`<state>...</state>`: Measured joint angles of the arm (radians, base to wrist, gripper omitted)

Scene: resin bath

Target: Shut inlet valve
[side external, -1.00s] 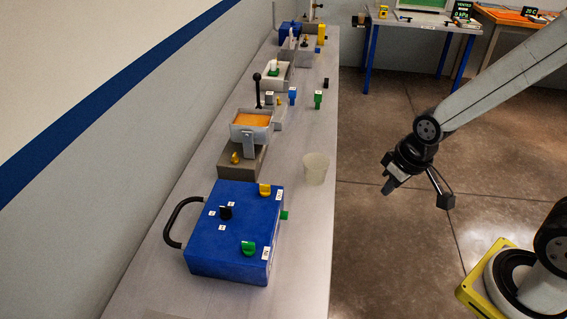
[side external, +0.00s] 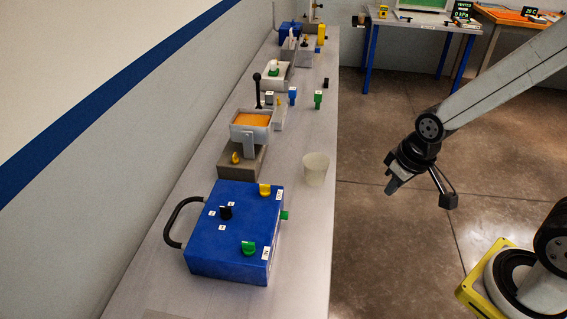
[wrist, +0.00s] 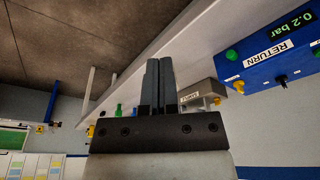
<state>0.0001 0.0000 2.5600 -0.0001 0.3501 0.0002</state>
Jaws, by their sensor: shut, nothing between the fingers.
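A blue box (side external: 225,245) with a black side handle sits at the near end of the long bench. On it are a yellow knob (side external: 265,189), a black knob (side external: 226,212) and a green knob (side external: 248,247), with small white labels too small to read in the side view. In the wrist view the blue box (wrist: 262,66) shows at the upper right with a "RETURN" label and a "0.2 bar" readout. I cannot tell which knob is the inlet valve. My gripper (side external: 391,187) is shut and empty, in the air right of the bench, apart from everything. Its fingers (wrist: 160,66) show in the wrist view.
A pale cup (side external: 315,169) stands on the bench (side external: 305,225) near its right edge. Behind the box are a grey block with an orange-filled tray (side external: 252,120), a black-knobbed lever and small blue and green pieces.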

